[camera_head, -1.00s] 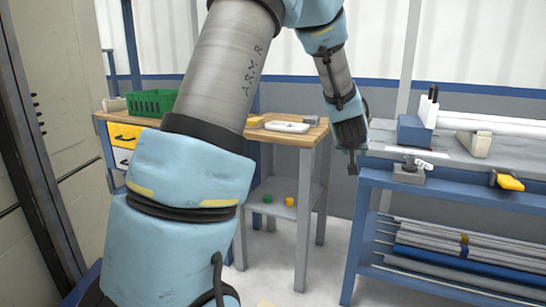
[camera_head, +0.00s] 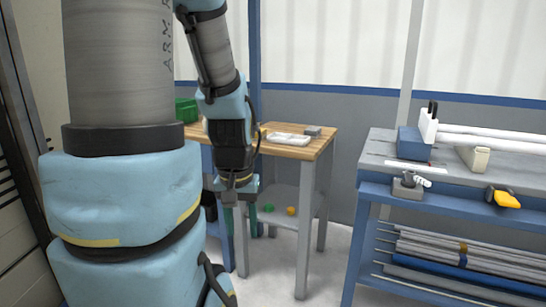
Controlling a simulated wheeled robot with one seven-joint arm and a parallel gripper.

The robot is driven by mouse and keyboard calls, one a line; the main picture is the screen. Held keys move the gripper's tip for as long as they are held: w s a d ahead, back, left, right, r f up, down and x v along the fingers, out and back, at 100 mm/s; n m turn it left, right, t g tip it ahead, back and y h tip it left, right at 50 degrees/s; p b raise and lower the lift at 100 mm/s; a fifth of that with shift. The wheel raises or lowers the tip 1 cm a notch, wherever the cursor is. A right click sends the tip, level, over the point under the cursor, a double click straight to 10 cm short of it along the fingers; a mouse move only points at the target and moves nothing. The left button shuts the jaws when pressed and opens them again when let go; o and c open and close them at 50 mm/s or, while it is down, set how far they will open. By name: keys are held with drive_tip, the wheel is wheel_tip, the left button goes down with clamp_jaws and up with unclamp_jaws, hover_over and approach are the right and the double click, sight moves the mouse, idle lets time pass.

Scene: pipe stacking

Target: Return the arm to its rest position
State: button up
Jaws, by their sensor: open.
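My arm rises large at the left of the head view, with its far part bent over and hanging down. My gripper (camera_head: 240,194) is at the low end of that hanging part, pointing down, in front of the wooden-topped table (camera_head: 317,147). It is open, and I see nothing held in it. My arm hides much of the table's left side.
A blue workbench (camera_head: 376,160) stands at the right, with white pipes (camera_head: 490,138) on top and several grey pipes (camera_head: 465,259) on its shelf. A green crate (camera_head: 186,110) is partly hidden by my arm. Open floor (camera_head: 325,262) lies between table and bench.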

wheel_tip(320, 180, up, 14)
drive_tip(key=p, duration=1.1)
drive_tip(key=shift+f+p, duration=0.25)
drive_tip(key=shift+p, duration=0.15)
drive_tip(key=shift+d, duration=0.1)
